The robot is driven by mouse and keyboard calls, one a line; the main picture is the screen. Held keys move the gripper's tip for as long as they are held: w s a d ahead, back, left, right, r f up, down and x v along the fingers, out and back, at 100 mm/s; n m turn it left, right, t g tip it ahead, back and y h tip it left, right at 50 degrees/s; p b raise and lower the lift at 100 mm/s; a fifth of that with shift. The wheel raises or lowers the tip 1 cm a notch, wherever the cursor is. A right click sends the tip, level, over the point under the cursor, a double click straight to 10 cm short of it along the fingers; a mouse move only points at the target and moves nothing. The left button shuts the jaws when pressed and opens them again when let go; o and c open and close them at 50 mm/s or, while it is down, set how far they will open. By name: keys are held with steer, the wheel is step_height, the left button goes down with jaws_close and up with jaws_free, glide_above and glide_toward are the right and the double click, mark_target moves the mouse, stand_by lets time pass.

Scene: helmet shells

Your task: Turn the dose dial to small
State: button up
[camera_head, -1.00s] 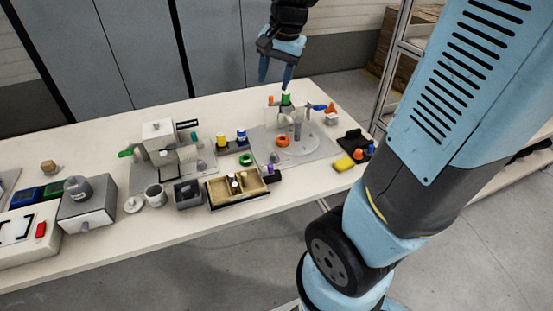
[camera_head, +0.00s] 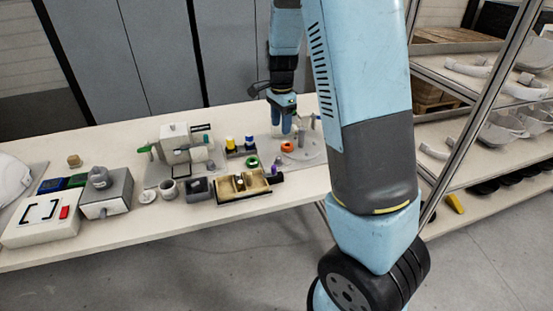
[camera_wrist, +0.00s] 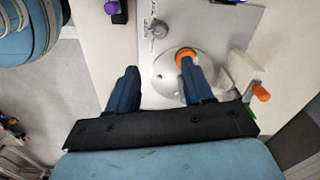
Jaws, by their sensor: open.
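A small round grey knob (camera_wrist: 157,28), which looks like the dose dial, stands on a grey plate (camera_wrist: 235,22) in the wrist view. Dark lettering lies beside it on the left, too small to read. In the body view the knob (camera_head: 278,160) is tiny, near the plate's front left. My gripper (camera_wrist: 158,67) is open and empty, its two blue fingers pointing down over the plate. The knob lies beyond the fingertips, apart from them. The gripper also shows in the body view (camera_head: 282,128), behind the knob. Which way the knob points is not clear.
An orange ring (camera_wrist: 186,55) lies on a round disc near the right finger. A pale stand (camera_wrist: 240,70) with an orange-tipped part is close on the right. A purple-topped piece (camera_head: 274,170) and divided tray (camera_head: 243,197) sit at the front. Shelves (camera_head: 480,150) stand right.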

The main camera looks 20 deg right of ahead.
mark_target(279, 158)
steer(key=f, duration=1.3)
steer(key=shift+a+f, duration=0.15)
steer(key=shift+a, duration=0.2)
steer(key=shift+c, duration=0.5)
